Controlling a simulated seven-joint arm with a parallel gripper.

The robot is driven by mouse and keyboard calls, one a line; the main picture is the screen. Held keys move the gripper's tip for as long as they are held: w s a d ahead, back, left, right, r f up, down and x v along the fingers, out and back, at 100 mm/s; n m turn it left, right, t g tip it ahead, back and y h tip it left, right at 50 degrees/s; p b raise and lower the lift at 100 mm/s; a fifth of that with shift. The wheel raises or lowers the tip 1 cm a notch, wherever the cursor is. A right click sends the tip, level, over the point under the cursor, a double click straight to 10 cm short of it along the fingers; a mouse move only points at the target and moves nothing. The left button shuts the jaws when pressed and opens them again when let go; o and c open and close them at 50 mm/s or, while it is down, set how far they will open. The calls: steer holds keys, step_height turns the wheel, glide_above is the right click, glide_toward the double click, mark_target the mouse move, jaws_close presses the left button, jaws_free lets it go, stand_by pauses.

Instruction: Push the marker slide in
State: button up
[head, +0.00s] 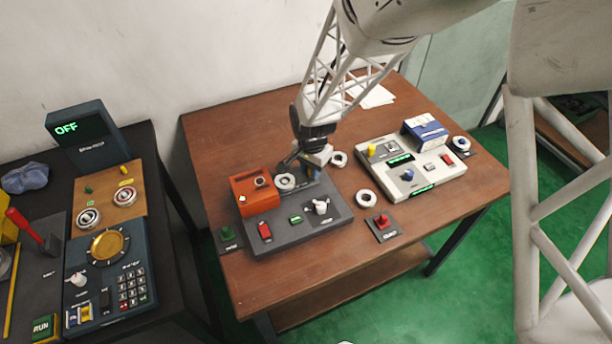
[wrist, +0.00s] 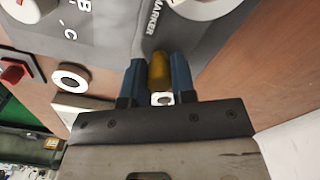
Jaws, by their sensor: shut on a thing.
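A yellow knob (wrist: 158,72) sits between the two blue fingers of my gripper (wrist: 159,64) in the wrist view. The gripper is shut on it. The knob lies beside the printed word MARKER (wrist: 153,18) on the grey console's face. In the head view my gripper (head: 308,163) is at the far right part of the dark grey console (head: 282,238) and hides the knob there. How far in the slide sits cannot be told.
The dark grey console carries an orange box (head: 255,193), a white ring (head: 285,181), a red switch (head: 265,231) and a white knob (head: 320,207). Loose rings (head: 366,198) lie to its right. A pale console (head: 432,180) with a blue box (head: 425,131) stands further right.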

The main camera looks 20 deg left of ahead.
mark_target(284, 181)
steer(key=shift+s+a, duration=2.8)
steer(key=shift+o, duration=0.3)
steer(key=shift+a, duration=0.1)
steer(key=o, duration=0.6)
steer(key=shift+c, duration=0.2)
steer(key=shift+r, duration=0.1)
steer(key=shift+r, duration=3.4)
